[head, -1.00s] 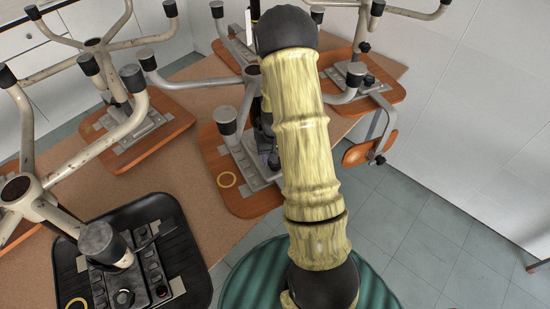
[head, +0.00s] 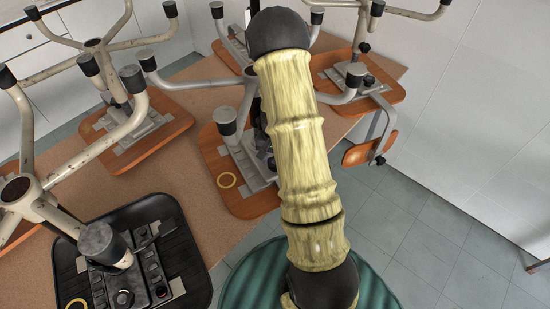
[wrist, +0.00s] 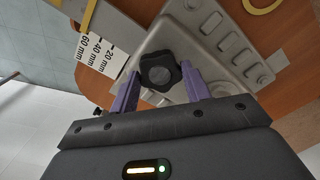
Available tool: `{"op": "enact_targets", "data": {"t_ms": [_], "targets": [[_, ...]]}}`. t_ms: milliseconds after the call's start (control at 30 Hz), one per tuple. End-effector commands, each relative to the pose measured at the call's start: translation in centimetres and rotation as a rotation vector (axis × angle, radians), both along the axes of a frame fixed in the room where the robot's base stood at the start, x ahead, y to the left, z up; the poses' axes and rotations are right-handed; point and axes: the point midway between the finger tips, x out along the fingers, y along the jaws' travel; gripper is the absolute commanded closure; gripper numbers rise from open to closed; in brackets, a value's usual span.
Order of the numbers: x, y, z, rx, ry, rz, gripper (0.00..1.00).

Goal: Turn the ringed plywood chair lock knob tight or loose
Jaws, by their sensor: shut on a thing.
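The ringed plywood chair is upside down on the table, its orange-brown seat (head: 246,207) marked by a yellow ring (head: 227,180). The ring also shows at the top right of the wrist view (wrist: 263,5). Its black lobed lock knob (wrist: 160,71) sits on the grey metal mechanism plate (wrist: 215,38). My gripper (wrist: 161,82) has its two purple fingers on opposite sides of the knob and is shut on it. In the head view my arm hides the knob and most of my gripper.
Other upturned plywood chairs (head: 160,140) with upright metal legs stand around on the brown table (head: 190,190). A scale strip (wrist: 101,47) shows beside the knob. Floor (head: 430,230) is open at right.

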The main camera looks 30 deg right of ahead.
Motion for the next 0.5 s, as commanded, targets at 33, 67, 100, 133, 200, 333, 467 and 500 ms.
{"op": "enact_targets", "data": {"t_ms": [33,67,100,133,200,333,467,500], "targets": [[0.07,-0.10,0.07,-0.002,-0.002,0.000,0.76],[0.07,-0.10,0.07,-0.003,-0.003,0.000,0.76],[0.07,-0.10,0.07,-0.002,-0.002,0.000,0.45],[0.06,-0.09,0.07,-0.002,-0.002,0.000,0.39],[0.06,-0.08,0.06,-0.002,-0.002,0.001,0.31],[0.04,-0.05,0.04,-0.001,-0.002,0.001,0.31],[0.04,-0.03,0.06,-0.001,-0.001,0.001,0.31],[0.04,-0.02,0.14,-0.001,-0.002,0.002,0.31]]}}
